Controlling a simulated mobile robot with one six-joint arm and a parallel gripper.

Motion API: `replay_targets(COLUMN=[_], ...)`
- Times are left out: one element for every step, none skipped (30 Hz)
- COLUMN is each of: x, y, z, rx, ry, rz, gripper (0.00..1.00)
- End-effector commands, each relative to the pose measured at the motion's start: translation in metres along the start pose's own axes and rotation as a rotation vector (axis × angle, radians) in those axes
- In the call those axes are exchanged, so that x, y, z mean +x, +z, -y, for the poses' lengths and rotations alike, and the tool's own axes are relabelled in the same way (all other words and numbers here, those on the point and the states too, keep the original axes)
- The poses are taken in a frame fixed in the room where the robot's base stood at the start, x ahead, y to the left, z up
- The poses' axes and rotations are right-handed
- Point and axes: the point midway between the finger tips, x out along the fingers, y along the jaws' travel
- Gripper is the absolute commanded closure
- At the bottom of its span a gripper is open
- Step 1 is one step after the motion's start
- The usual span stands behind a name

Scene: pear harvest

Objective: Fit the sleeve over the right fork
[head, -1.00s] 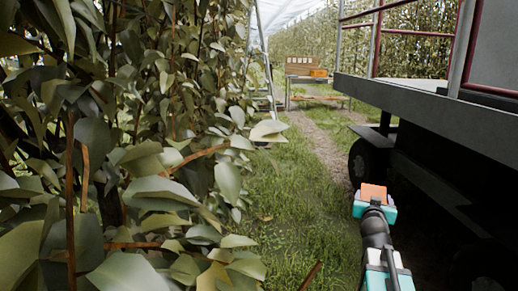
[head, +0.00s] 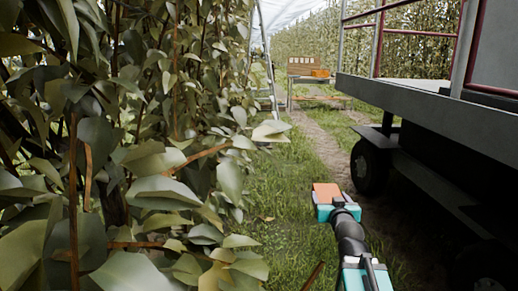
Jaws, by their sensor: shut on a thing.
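My gripper (head: 328,209), teal and black, is out over the grass path, right of the leafy row. It is shut on an orange-brown piece (head: 326,191), which looks like the sleeve and stands up at its far end. Its opening and underside cannot be made out. Brown branches (head: 196,157) show among the leaves at the left, well apart from the held piece. I cannot tell which of them is the right fork; leaves hide most of the wood.
A grey platform wagon (head: 440,97) with red rails and a black wheel (head: 369,167) stands close on the right. Dense leaves (head: 160,195) fill the left. A ladder (head: 269,60) and a bench (head: 312,98) with an orange crate (head: 320,73) stand farther back. The grass strip (head: 285,195) is open.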

Motion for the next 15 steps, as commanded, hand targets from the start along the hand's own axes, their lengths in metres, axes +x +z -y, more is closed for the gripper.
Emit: replay_targets(x=[-0.0020,-0.0026,-0.0032,-0.0035,-0.0034,-0.0031,-0.0030,-0.0030,-0.0030,-0.0030,-0.0030,-0.0031,-0.0031,-0.0031,-0.0031], y=[-0.0029,-0.0040,-0.0055,-0.0065,-0.0076,-0.0086,-0.0091,-0.0093,-0.0094,-0.0094,-0.0093,-0.0092,-0.0092,-0.0092,-0.0092], z=[0.0012,0.0022,0.0032,0.0038,0.0042,0.0045,0.0046,0.0044,0.0043,0.0044,0.0044,0.0045,0.0046,0.0046,0.0046], rx=[0.000,-0.001,-0.002,-0.004,-0.004,-0.006,-0.005,-0.007,-0.007,-0.007,-0.007,-0.008,-0.009,-0.009,-0.009], ry=[-0.009,-0.015,-0.022,-0.027,-0.031,-0.036,-0.039,-0.042,-0.045,-0.046,-0.047,-0.048,-0.049,-0.049,-0.050], rz=[-0.002,-0.002,-0.002,-0.002,-0.002,-0.002,-0.002,-0.001,-0.001,0.000,0.000,0.000,0.000,0.000,0.000], gripper=[0.55,0.55,0.55,0.55,0.55,0.55,0.55,0.55,0.55,0.55,0.55,0.55,0.55,0.55,0.55])
